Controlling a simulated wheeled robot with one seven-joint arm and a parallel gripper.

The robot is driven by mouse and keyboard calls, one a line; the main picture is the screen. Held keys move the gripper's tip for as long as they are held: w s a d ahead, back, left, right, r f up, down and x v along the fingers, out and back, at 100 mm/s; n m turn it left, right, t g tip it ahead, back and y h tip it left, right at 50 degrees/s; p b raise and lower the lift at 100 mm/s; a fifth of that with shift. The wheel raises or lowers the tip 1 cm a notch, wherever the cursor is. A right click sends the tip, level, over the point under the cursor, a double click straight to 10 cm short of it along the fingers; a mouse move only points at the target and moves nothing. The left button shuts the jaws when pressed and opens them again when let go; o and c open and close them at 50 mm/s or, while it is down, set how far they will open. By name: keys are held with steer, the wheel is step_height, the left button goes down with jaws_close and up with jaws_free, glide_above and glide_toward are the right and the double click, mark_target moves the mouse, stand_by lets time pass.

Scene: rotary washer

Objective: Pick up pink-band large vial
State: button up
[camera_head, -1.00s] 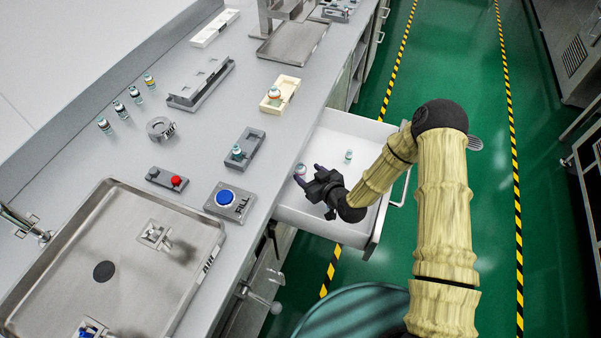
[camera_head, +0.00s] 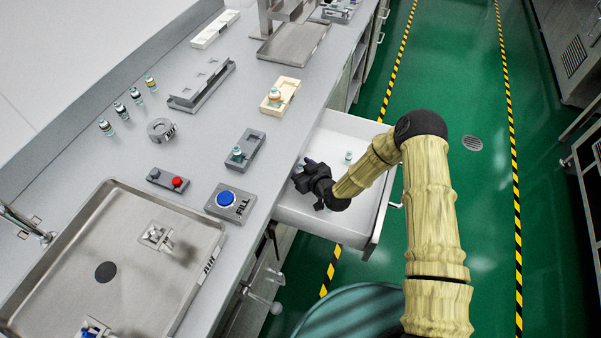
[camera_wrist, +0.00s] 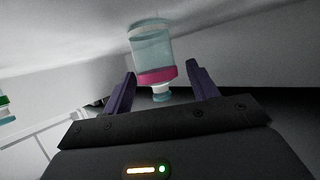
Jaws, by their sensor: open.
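The pink-band large vial (camera_wrist: 152,52) shows in the wrist view as a clear, pale-blue vial with a pink band near its blue cap. It stands in the open white drawer. My gripper (camera_wrist: 155,88) is open, with its two purple fingers on either side of the vial's cap end. I cannot tell whether either finger touches it. In the head view my gripper (camera_head: 304,168) is low inside the drawer at its left side and hides most of the vial.
The open drawer (camera_head: 350,222) has walls close around my gripper. A smaller vial (camera_head: 348,157) stands farther back in it. The counter edge is just left of my gripper. A grey holder with a vial (camera_head: 238,153) and a blue FILL button (camera_head: 226,198) are on the counter.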

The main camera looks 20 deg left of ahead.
steer(key=shift+w+a+f, duration=0.2)
steer(key=shift+w+a, duration=0.2)
steer(key=shift+a, duration=0.1)
steer(key=c, duration=1)
